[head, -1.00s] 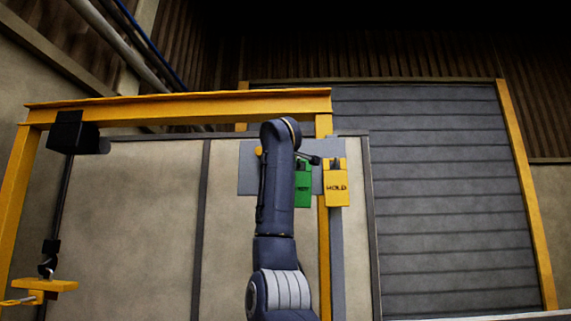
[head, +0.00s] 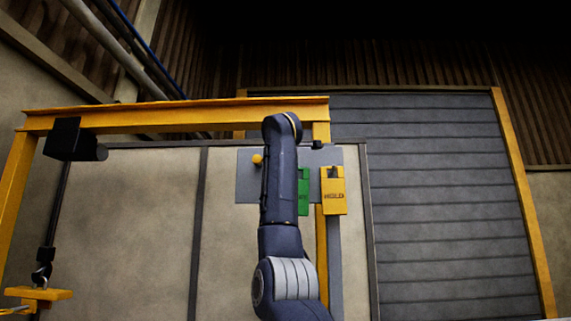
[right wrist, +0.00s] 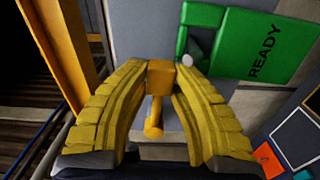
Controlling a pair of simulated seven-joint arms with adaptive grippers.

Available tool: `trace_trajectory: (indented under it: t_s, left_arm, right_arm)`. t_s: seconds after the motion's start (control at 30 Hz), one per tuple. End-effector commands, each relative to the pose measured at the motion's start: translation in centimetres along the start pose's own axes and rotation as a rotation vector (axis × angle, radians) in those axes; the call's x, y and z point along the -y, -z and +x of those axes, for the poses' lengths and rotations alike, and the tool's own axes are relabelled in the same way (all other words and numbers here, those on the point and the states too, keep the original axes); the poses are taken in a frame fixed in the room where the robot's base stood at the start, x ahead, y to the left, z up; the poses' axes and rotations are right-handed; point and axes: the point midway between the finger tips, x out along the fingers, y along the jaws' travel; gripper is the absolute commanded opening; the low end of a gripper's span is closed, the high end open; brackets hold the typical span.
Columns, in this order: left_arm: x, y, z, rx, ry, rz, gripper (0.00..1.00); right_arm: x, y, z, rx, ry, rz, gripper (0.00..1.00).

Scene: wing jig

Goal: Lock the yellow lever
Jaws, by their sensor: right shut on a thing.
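The yellow lever (right wrist: 154,115) is in the middle of the right wrist view, in front of a grey plate. My right gripper (right wrist: 160,76) has its two ribbed yellow fingers on either side of the lever's block-shaped end and is shut on it. The lever's rod points down between the fingers. In the head view my arm stands in front of the grey plate (head: 248,182) and hides the grip. A small yellow knob (head: 257,160) shows just left of that arm; I cannot tell which part it belongs to. My left gripper is not in view.
A green READY sign (right wrist: 262,45) is close beside my right fingers; it also shows in the head view (head: 303,192). A yellow HOLD sign (head: 334,190) is to its right. A yellow frame (head: 180,113) spans the scene, with a hanging hook (head: 41,275) at left.

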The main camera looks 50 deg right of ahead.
Motion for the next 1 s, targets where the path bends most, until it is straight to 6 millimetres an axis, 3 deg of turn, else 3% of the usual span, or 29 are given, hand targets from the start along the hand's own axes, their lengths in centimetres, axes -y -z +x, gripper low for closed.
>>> trace_trajectory:
  t_s: [0.17,0.2,0.4,0.77,1.0]
  left_arm:
    - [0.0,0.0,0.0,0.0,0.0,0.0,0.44]
    - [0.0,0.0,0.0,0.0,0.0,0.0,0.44]
    - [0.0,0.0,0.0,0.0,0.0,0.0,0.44]
    - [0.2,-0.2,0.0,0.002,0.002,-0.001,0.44]
    - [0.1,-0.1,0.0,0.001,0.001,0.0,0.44]
  right_arm:
    - [0.0,0.1,0.0,-0.002,0.0,0.002,0.0]
    - [0.1,0.1,0.0,-0.002,0.0,0.002,0.27]
    - [0.1,0.0,0.0,-0.001,0.001,0.003,0.49]
    - [0.0,0.0,-0.2,-0.001,0.0,0.003,0.49]
    - [0.0,0.2,-2.6,-0.003,-0.002,0.003,0.49]
